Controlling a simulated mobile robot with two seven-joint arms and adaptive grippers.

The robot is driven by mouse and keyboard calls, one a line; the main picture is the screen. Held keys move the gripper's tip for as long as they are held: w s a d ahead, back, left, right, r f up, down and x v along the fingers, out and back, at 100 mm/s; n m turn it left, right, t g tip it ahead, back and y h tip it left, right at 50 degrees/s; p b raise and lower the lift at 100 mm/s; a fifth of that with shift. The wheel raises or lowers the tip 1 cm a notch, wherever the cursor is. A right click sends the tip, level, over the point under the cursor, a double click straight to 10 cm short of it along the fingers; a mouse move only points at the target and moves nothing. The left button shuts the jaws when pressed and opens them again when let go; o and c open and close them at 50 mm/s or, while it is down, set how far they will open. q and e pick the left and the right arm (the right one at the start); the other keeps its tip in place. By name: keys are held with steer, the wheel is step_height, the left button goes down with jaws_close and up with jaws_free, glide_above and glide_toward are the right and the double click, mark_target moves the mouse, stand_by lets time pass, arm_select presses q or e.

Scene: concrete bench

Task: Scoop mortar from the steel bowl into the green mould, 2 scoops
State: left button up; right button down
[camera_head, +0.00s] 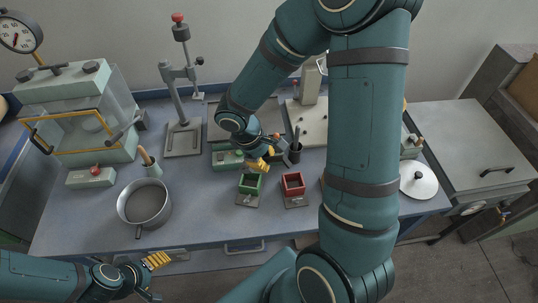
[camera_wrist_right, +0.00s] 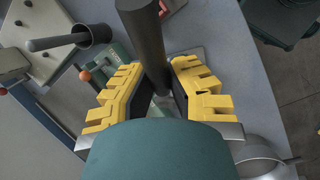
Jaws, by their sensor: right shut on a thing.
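The steel bowl (camera_head: 145,202) stands on the left of the bench; part of a pale metal bowl (camera_wrist_right: 262,160) shows at the lower right of the right wrist view. The green mould (camera_head: 250,184) sits on a grey plate, left of the red mould (camera_head: 293,184). My right gripper (camera_head: 262,160) is above and behind the green mould. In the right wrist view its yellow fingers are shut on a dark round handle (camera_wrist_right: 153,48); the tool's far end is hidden. Mortar cannot be made out. My left gripper (camera_head: 156,262) is by the front edge, its jaw opening unclear.
A dark cup (camera_head: 295,156) with tools stands right of my right gripper. A clear-fronted cabinet (camera_head: 80,115) and a press stand (camera_head: 183,140) are at back left. Bench between bowl and green mould is clear.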

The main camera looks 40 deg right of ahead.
steer(key=shift+w+a+r+g+h+p, duration=0.2)
steer(key=shift+w+g+h+p, duration=0.15)
steer(key=shift+g+p, duration=0.2)
steer(key=shift+w+a+r+g+h+p, duration=0.15)
steer(key=shift+w+a+g+h+p, duration=0.15)
steer(key=shift+g+p, duration=0.25)
arm_select(q)
steer(key=shift+s+a+r+p, duration=0.1)
steer(key=shift+r+p, duration=0.6)
steer(key=shift+r, duration=1.7)
arm_select(e)
steer(key=shift+w+a+g+h, duration=0.15)
steer(key=shift+w+g+h, duration=0.3)
steer(key=shift+w+g, duration=0.4)
arm_select(q)
steer(key=shift+f, duration=0.1)
arm_select(e)
steer(key=shift+s, duration=0.15)
